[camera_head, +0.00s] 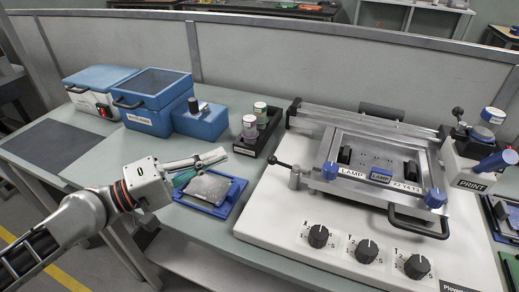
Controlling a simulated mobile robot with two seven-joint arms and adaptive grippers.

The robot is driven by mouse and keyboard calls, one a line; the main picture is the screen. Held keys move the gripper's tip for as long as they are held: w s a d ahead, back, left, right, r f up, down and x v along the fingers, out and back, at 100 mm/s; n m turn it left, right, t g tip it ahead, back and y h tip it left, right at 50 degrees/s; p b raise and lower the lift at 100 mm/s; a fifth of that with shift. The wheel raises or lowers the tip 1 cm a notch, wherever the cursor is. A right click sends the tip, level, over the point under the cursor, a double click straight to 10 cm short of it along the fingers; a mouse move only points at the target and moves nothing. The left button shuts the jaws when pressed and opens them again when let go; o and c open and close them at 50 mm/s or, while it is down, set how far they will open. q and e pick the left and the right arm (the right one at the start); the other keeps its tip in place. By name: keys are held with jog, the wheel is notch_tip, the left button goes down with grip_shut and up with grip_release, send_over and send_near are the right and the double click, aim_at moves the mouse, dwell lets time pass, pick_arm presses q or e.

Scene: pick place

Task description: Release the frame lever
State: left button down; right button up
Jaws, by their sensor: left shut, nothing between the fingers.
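A lever with a black ball knob (272,160) sits on a short metal post at the left of the printing frame (345,182). Its arm runs from the post toward the left. The metal frame has blue corner knobs and a black front handle, and lies on a white machine base (275,222). My left gripper (221,156) is shut and empty, left of the lever and apart from it, above a blue-framed plate (208,187). Another black-knobbed lever (457,113) stands at the right; which is the frame lever is not labelled. My right gripper is out of view.
A black rack (263,132) with small jars stands behind the lever. Blue boxes (155,100) stand at the back left. Several dials (318,236) line the machine's front. A print unit (470,170) stands at the right. The grey table between box and plate is partly clear.

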pick_arm(q)
jog(key=shift+w+d+r, duration=0.15)
jog(key=shift+w+d, duration=0.05)
jog(key=shift+d, duration=0.1)
jog(key=w+d+p, duration=0.1)
jog(key=d+p, duration=0.3)
jog(key=d, duration=0.4)
jog(key=shift+w+d+f+p, duration=0.25)
jog(key=shift+d+p, duration=0.05)
jog(key=shift+d, duration=0.05)
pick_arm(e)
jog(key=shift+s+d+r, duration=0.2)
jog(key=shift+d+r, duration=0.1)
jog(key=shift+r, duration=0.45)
